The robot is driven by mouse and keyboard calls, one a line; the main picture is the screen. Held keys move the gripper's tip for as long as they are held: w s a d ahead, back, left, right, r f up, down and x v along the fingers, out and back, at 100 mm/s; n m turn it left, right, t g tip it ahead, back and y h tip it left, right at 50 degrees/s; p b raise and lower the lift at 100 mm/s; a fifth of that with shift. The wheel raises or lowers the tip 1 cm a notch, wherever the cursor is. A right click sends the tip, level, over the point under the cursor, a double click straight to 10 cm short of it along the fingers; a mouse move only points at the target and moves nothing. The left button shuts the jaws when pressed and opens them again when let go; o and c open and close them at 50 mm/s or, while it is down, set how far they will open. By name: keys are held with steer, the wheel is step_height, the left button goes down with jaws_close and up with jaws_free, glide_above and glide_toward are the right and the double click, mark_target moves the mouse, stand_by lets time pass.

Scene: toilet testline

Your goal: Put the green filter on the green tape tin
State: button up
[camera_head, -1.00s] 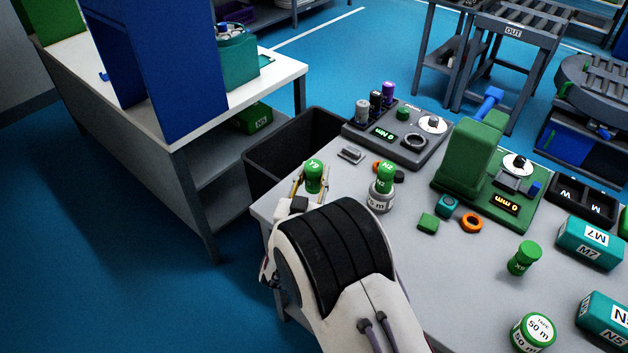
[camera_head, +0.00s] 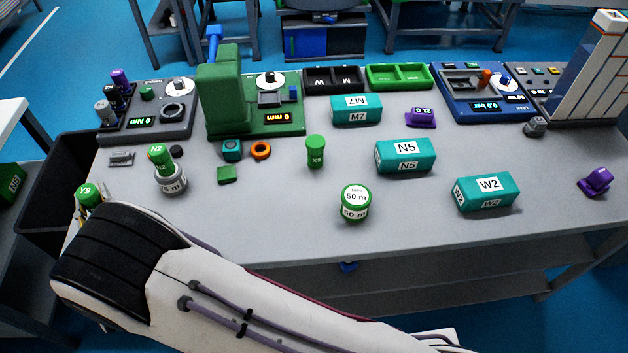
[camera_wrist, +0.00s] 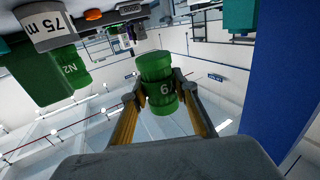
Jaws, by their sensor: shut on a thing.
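My gripper (camera_wrist: 157,97) is shut on a green filter (camera_wrist: 155,68) in the wrist view. In the head view this filter (camera_head: 88,194), marked Y9, shows at the far left, by the table's left edge; my arm hides most of the gripper there. The green tape tin (camera_head: 355,204), marked 50 m, stands at the front middle of the table, well to the right of my gripper. Another green filter (camera_head: 316,152), marked X5, stands upright behind it. A third green filter (camera_head: 158,157), marked N2, stands on a grey 75 m tin (camera_head: 173,184).
Teal boxes N5 (camera_head: 405,157), W2 (camera_head: 486,192) and M7 (camera_head: 356,111) lie right of centre. A green press (camera_head: 220,95) and other stations line the back. A black bin (camera_head: 45,225) is off the left edge. Table space left of the green tin is clear.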

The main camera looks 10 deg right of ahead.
steer(key=w+d+r+m+t+h, duration=0.15)
steer(key=w+d+m+h, duration=0.4)
steer(key=d, duration=0.95)
step_height(320, 180, up, 5)
steer(key=m+g+h, duration=0.8)
steer(key=m+h, duration=0.3)
steer(key=h, duration=0.6)
glide_above(357, 195)
steer(key=shift+r, duration=0.1)
steer(key=shift+f, duration=2.95)
steer(key=shift+f, duration=0.1)
steer(key=shift+f, duration=2)
